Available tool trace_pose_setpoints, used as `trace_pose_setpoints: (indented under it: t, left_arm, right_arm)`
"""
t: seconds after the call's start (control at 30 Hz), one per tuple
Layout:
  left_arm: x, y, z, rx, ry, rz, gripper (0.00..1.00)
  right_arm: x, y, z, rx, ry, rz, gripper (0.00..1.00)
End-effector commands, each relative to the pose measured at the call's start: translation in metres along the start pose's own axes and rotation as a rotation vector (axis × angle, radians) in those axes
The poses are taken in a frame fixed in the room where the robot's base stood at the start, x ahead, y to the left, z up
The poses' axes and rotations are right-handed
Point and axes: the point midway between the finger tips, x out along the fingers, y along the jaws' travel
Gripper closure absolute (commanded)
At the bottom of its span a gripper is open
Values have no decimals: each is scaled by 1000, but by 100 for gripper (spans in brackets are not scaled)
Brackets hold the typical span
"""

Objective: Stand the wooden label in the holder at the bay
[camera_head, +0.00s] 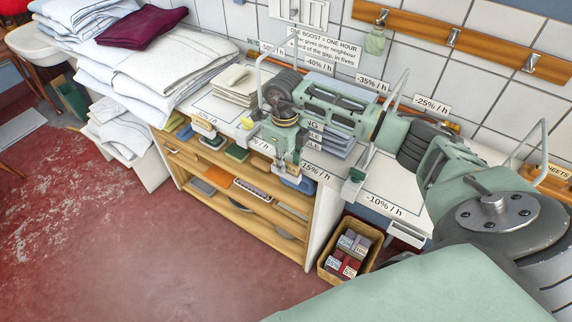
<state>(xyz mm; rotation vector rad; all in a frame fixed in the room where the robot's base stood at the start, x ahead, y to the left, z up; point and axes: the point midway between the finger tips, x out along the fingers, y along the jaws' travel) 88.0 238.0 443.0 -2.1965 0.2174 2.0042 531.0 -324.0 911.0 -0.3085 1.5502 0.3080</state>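My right gripper (287,168) points down at the front edge of the worktop, at the end of the arm that comes in from the right. Its fingers are small and partly hidden, so I cannot tell whether they are open or shut, or hold anything. Small lettered labels (315,138) show behind the wrist, partly covered by it. A wooden piece lettered "SHEETS" (557,172) is at the far right edge. I cannot tell which is the task's wooden label. A small light block (204,128) stands at the worktop's front left. The holder cannot be made out. My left gripper is out of view.
The white worktop (390,187) carries folded white linen (175,60), a maroon cloth (142,27) and a blue stack (338,146). Wooden shelves (230,170) are below. A wooden crate (325,262) with lettered blocks stands at their right. The red floor (120,250) is largely clear.

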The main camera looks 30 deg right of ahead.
Motion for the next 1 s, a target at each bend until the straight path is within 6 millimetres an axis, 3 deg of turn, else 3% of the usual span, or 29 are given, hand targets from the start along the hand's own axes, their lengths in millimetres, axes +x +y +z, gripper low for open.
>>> trace_pose_setpoints:
  t: [0.2,0.4,0.77,1.0]
  left_arm:
    - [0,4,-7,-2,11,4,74]
    - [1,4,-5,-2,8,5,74]
    - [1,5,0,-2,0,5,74]
    - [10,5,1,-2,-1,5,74]
  right_arm:
    - [1,0,0,0,-1,0,83]
    - [1,0,0,0,-1,0,100]
    - [0,0,0,1,-2,0,100]
    - [-17,-1,1,1,-5,-2,100]
